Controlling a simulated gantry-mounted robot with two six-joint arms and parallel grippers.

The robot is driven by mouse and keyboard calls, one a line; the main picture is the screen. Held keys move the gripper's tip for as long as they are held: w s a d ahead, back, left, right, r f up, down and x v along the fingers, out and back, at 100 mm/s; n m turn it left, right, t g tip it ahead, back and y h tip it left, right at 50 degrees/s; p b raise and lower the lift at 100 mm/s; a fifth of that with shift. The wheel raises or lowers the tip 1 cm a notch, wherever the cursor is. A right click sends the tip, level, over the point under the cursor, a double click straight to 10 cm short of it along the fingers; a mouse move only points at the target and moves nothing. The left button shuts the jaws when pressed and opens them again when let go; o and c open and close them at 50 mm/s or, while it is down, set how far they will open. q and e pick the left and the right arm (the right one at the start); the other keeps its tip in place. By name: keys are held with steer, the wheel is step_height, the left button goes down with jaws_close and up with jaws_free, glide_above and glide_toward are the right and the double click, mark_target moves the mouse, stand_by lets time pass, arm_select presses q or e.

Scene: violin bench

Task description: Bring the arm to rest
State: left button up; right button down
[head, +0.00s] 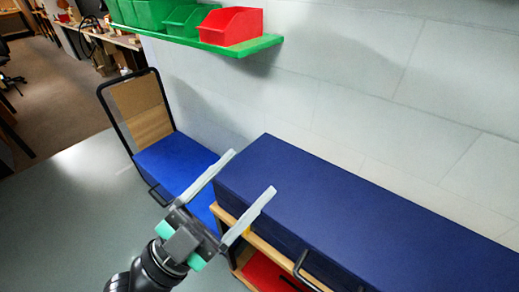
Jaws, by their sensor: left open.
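My left gripper (239,187) comes in from the bottom left of the head view. Its two pale fingers are spread well apart and point up and to the right. Nothing shows between them. In the picture the fingers overlap the blue-topped cart and the near end of the dark blue case; I cannot tell whether they touch either. My right gripper is not in view.
A long dark blue case (361,212) lies on a wooden cabinet at the right. A cart with a blue top (177,161) stands left of it. A green shelf (237,48) with green bins and a red bin (231,25) hangs on the wall. Grey floor (62,225) at the left is clear.

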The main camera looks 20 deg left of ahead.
arm_select(q)
step_height(320, 180, up, 25)
steer(key=s+d+m+t+h+p, duration=0.1)
steer(key=s+m+t+h+p, duration=0.15)
steer(key=p, duration=0.75)
steer(key=s+a+r+n+t+y+p, duration=0.25)
steer(key=a+r+n+t+y, duration=0.4)
steer(key=n+y, duration=0.75)
step_height(320, 180, up, 40)
steer(key=w+g+h+p, duration=0.1)
steer(key=g+h+p, duration=0.1)
steer(key=p, duration=3.6)
step_height(320, 180, down, 48)
steer(key=b, duration=4.8)
steer(key=shift+a+r, duration=0.15)
steer(key=shift+a, duration=0.15)
